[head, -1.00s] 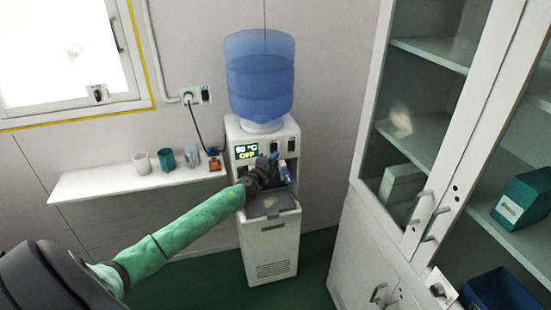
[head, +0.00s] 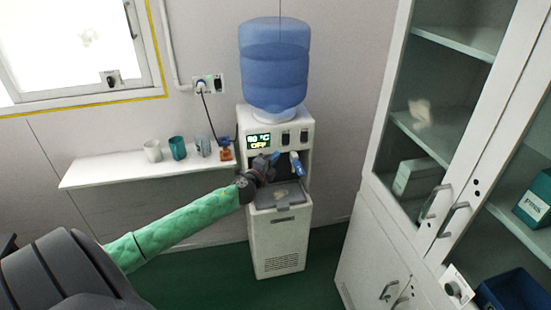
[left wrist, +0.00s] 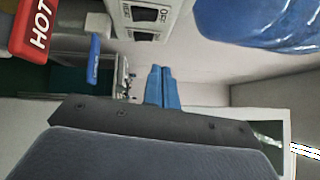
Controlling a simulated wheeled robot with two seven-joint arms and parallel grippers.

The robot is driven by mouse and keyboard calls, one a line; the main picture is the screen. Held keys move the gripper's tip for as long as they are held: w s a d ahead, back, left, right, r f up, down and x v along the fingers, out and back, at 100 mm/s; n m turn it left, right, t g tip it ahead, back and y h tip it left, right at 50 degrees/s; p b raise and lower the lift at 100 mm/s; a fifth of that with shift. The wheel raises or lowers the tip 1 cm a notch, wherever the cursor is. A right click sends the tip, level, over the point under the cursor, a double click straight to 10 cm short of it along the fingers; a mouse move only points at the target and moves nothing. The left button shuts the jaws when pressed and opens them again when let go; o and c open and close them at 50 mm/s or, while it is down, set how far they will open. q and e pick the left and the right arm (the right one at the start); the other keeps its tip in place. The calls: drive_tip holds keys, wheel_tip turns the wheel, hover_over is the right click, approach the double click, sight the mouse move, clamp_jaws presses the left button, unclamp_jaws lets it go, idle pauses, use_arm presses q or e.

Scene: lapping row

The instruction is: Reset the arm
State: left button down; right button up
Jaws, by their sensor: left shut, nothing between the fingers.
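My left arm reaches in from the left in the head view. My left gripper (head: 274,158) is in front of the water dispenser (head: 281,240), at tap height, left of the blue tap (head: 297,165). In the left wrist view its blue fingertips (left wrist: 163,86) are together with nothing between them. That view also shows a red tag marked HOT (left wrist: 35,28) and a blue tap lever (left wrist: 94,58) to the left of the fingers, apart from them. The right gripper is not in view.
The dispenser carries a large blue bottle (head: 274,65); its display reads OFF. A white shelf (head: 105,174) on the left holds several cups and a small orange-and-blue item (head: 225,149). A glass-doored cabinet (head: 376,235) stands at the right. Green floor shows below.

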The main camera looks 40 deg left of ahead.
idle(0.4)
use_arm(q)
drive_tip(key=s+d+f+n+g+y, duration=0.2)
drive_tip(key=s+d+f+n+g, duration=0.2)
drive_tip(key=s+d+f+n, duration=0.45)
drive_tip(key=s+d+f+n+g+y, duration=0.1)
drive_tip(key=s+d+f+n+g, duration=0.45)
drive_tip(key=s, duration=0.65)
drive_tip(key=s+d+f+n+g+h, duration=0.2)
drive_tip(key=s+d+g+h, duration=0.35)
drive_tip(key=s+d, duration=1.35)
wheel_tip(320, 180, down, 34)
drive_tip(key=s+g, duration=0.2)
drive_tip(key=s+f, duration=0.3)
drive_tip(key=f, duration=0.4)
drive_tip(key=s+f, duration=0.3)
drive_tip(key=f, duration=0.4)
drive_tip(key=shift+d+y, duration=0.2)
drive_tip(key=shift+y, duration=0.15)
drive_tip(key=shift+s, duration=0.1)
